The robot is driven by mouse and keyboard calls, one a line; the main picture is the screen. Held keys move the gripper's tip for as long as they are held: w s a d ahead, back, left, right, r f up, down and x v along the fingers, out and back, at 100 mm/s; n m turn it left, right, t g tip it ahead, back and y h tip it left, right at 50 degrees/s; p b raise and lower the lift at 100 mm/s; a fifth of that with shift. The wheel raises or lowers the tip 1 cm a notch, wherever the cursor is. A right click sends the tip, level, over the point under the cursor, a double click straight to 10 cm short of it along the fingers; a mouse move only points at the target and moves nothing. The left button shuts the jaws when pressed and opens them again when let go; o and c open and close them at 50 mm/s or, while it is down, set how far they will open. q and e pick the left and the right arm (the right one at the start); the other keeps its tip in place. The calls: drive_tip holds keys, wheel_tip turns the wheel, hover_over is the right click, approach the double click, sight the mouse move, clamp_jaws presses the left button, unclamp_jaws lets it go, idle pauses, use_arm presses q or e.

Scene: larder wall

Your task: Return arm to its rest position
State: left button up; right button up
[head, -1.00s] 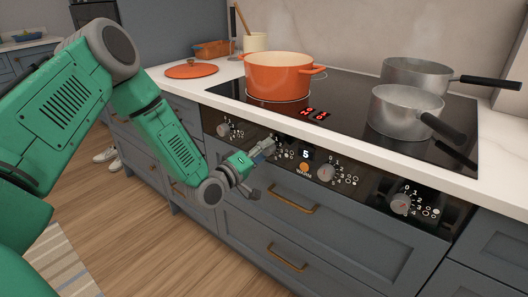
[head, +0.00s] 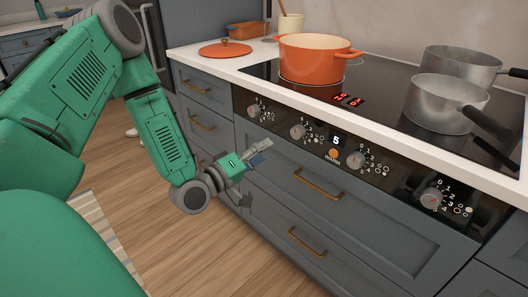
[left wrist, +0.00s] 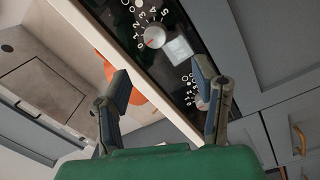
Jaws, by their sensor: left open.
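My left arm is green with grey joints and comes in from the left in the head view. Its gripper (head: 260,152) is in front of the grey drawers, below the stove's control panel (head: 285,128), and apart from them. In the left wrist view the gripper (left wrist: 165,88) has its two fingers spread with nothing between them. Beyond the fingers, a silver knob (left wrist: 154,36) on the black panel shows. My right gripper does not show.
An orange pot (head: 312,60) and two metal pans (head: 445,103) stand on the black cooktop. An orange lid (head: 225,49) lies on the white counter. Drawers with brass handles (head: 318,185) are below the panel.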

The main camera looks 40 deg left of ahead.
use_arm(q)
drive_tip(key=shift+f, duration=0.1)
drive_tip(key=s+d+f+m+g+p, duration=0.1)
drive_tip(key=s+d+f+m+g, duration=0.35)
drive_tip(key=f, duration=0.35)
drive_tip(key=s+d+f+m+g+p, duration=0.1)
drive_tip(key=s+d+f+m+g, duration=0.2)
drive_tip(key=s+d+f+g, duration=0.35)
drive_tip(key=s+f+m+g+y, duration=0.1)
drive_tip(key=s+f+m+g, duration=0.1)
drive_tip(key=s, duration=0.6)
drive_tip(key=s+f+m+g+y, duration=0.1)
drive_tip(key=s+f+m+g, duration=0.1)
drive_tip(key=s, duration=0.6)
drive_tip(key=f+g, duration=0.1)
drive_tip(key=g, duration=0.1)
drive_tip(key=shift+s+d+f+m+g+p, duration=0.2)
drive_tip(key=shift+s+m+g+p, duration=0.1)
drive_tip(key=shift+s+m+p, duration=0.1)
drive_tip(key=shift+a, duration=0.1)
drive_tip(key=shift+w+d, duration=0.15)
drive_tip(key=shift+d, duration=0.05)
drive_tip(key=shift+c, duration=0.2)
